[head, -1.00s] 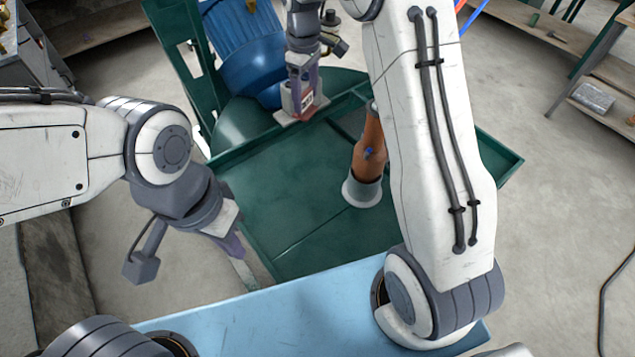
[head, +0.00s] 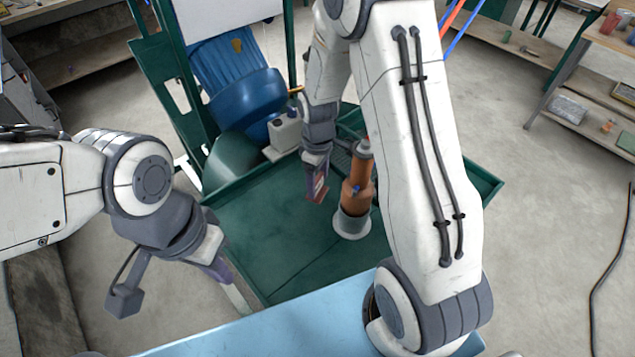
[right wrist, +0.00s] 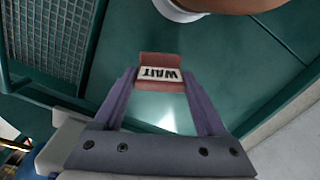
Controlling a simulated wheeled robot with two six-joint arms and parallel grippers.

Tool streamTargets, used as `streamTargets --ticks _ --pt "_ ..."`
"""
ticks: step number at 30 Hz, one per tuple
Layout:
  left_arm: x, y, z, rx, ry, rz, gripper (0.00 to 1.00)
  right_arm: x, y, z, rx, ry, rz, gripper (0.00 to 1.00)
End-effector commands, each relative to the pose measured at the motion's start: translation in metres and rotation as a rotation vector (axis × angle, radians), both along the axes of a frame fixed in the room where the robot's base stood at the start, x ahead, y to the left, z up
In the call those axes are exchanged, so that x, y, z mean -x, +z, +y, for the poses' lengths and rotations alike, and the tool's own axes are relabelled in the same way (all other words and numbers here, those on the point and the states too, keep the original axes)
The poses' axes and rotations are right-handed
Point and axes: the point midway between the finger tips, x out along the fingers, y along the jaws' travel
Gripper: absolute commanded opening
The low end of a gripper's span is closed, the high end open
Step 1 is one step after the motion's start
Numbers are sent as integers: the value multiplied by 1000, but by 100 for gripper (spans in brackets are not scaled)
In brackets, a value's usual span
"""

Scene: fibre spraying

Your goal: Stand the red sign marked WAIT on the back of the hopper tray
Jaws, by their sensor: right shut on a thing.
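The red sign (right wrist: 160,83) carries the word WAIT on a white label, upside down in the right wrist view. It is held between the fingertips of my right gripper (right wrist: 160,80). In the head view the sign (head: 318,190) and my right gripper (head: 317,178) are over the green hopper tray (head: 265,230), left of an orange-brown spray body. I cannot tell the gap below the sign. My left gripper (head: 232,284) is beside the tray's left front corner; its finger opening is unclear.
The orange-brown body (head: 356,190) rises from a grey collar (head: 351,222) inside the tray. A light blue surface (head: 300,325) lies in front.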

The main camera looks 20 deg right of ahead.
Motion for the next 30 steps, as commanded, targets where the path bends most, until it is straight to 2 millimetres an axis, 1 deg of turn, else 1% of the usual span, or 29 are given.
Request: streamTargets --ticks 1,6,18,19,20,21,27,30 --pt "0 7 0 0 -1 0 0 2 -6 1 0 1 8 19" --pt "0 13 0 0 -2 0 0 0 -23 1 0 1 3 19" --pt "0 8 0 0 -2 0 0 -1 -30 1 0 1 0 19" --pt "0 9 0 0 -1 0 0 -1 -29 1 0 1 0 81" --pt "0 9 0 0 -1 0 0 -1 -29 1 0 1 0 93" --pt "0 9 0 0 -1 0 0 -1 -29 1 0 1 0 100" --pt "0 10 0 0 -1 0 0 -1 -28 1 0 1 0 100" --pt "0 13 0 0 -2 0 0 -1 -24 1 0 1 0 100"
